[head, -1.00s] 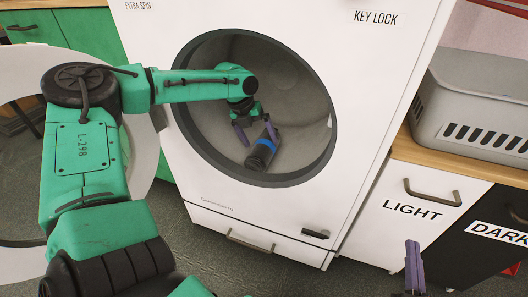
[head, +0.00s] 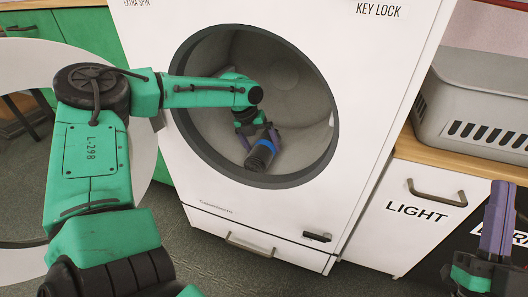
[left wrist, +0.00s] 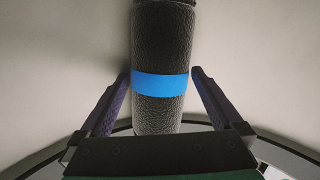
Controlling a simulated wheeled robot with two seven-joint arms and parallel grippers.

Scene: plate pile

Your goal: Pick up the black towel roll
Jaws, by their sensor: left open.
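The black towel roll (head: 260,157) with a blue band lies in the drum of the white washing machine, near the lower front rim. It also shows in the left wrist view (left wrist: 161,110), upright in the picture. My left gripper (head: 259,139) reaches through the round opening into the drum. In the left wrist view its fingers (left wrist: 161,86) are open, one on each side of the roll near the blue band, with narrow gaps visible. My right gripper (head: 497,210) shows at the lower right of the head view, away from the machine; its jaw opening is unclear.
The drum's dark round rim (head: 327,150) surrounds my left arm. The open white door (head: 25,100) is behind my left arm. A grey basket (head: 475,105) stands on the wooden counter at right, above the LIGHT drawer (head: 420,205).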

